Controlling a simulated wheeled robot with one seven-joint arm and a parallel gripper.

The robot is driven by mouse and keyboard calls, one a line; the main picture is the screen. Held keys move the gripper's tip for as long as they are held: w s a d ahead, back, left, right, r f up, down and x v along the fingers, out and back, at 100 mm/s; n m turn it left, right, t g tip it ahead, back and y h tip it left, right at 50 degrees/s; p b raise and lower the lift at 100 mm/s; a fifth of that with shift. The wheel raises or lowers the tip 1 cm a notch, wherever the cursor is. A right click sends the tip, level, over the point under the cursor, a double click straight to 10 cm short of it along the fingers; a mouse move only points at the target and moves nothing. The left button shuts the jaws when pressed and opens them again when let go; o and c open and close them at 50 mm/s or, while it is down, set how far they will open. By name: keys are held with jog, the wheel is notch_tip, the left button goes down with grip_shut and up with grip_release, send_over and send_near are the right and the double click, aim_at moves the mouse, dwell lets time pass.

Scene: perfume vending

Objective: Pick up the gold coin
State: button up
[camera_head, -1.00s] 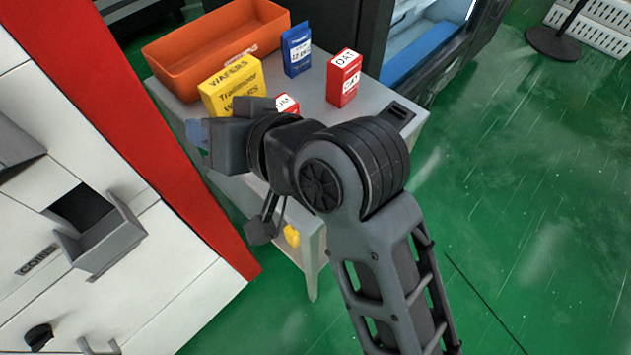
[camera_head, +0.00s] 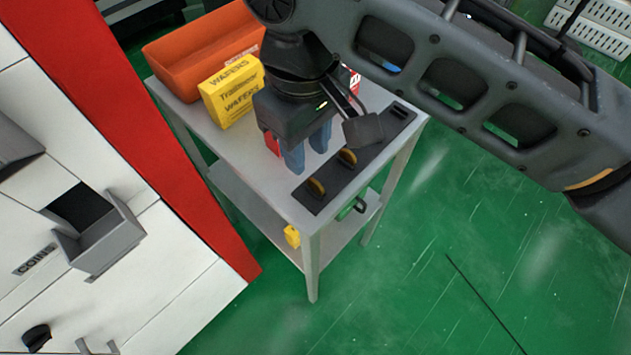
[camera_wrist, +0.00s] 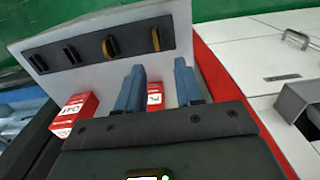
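Two gold coins stand on edge in slots of a black holder on the grey table; one coin (camera_head: 316,188) is at the holder's near end, the other coin (camera_head: 347,157) in the slot beside it. The same coins show in the wrist view (camera_wrist: 156,39) and (camera_wrist: 108,48). The holder (camera_head: 372,141) also has two slots showing no gold. My gripper (camera_head: 307,153) points down over the table, left of the holder in the head view. Its blue fingers (camera_wrist: 159,68) are apart with no coin between them. The holder lies beyond the fingertips in the wrist view.
An orange bin (camera_head: 185,65) and a yellow wafers box (camera_head: 231,92) stand on the table (camera_head: 250,165). Red boxes (camera_wrist: 75,113) are close to my gripper. A white and red machine with a coin tray (camera_head: 100,245) stands at left. Green floor is open at right.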

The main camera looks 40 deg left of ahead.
aim_at(316, 187)
jog(key=f, duration=0.6)
jog(key=shift+w+d+f, duration=0.1)
jog(key=shift+w+f, duration=0.1)
jog(key=shift+f, duration=0.2)
grip_shut()
